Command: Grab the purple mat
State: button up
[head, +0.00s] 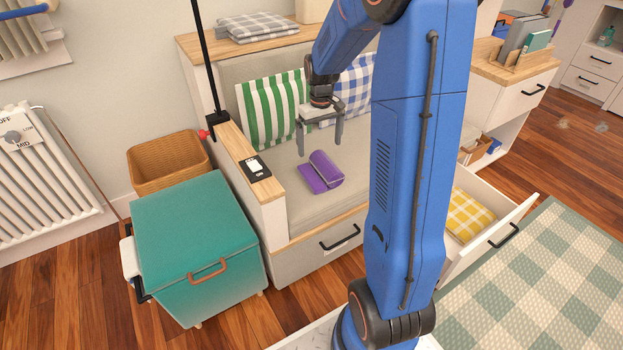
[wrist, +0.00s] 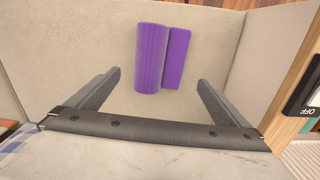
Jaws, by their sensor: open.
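The purple mat (head: 321,172) lies on the bench's beige seat cushion, mostly rolled up with a flat flap along one side. In the wrist view the purple mat (wrist: 150,58) shows whole, its roll on the left and its flap on the right. My gripper (head: 320,150) is open and empty above the seat, a little above and behind the mat in the head view. In the wrist view the fingers of my gripper (wrist: 160,78) are spread wide, with the mat ahead of them, between their lines. The mat is apart from both fingers.
Striped and checked pillows (head: 270,110) lean at the bench back. The wooden armrest (head: 240,155) bears a black switch panel (head: 255,168). A teal chest (head: 195,240) stands at left. A drawer (head: 490,235) holding a yellow checked cloth is pulled out at right. The cushion around the mat is clear.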

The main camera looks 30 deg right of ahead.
aim_at(320, 166)
notch_tip(320, 166, down, 7)
jog(key=shift+r, duration=0.1)
jog(key=shift+s+f, duration=0.15)
jog(key=shift+f, duration=1.2)
jog(key=shift+s+f, duration=0.15)
jog(key=shift+f, duration=1.15)
jog(key=c, duration=1.2)
jog(key=shift+r, duration=0.15)
